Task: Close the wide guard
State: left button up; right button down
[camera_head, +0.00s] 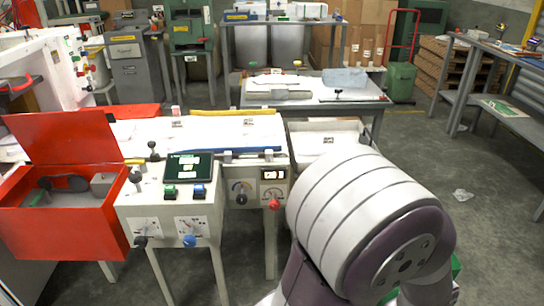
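A wide red box-like guard stands at the left. Its red lid (62,137) is raised, tilted back above the open red lower part (62,222). Dark and grey parts show inside the opening. I take this to be the wide guard; no label on it is readable. Neither of my grippers is in view. A large white and purple link of my own arm fills the lower right, and its gripper end does not show.
Right beside the red box is a white control panel (150,212) with knobs, buttons and a dark screen (188,168). A white machine bed (225,132) lies behind it. A grey table (330,92) stands further back, and a workbench (500,100) at right.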

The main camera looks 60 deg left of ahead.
aim_at(93, 141)
jog(key=u, duration=3.5)
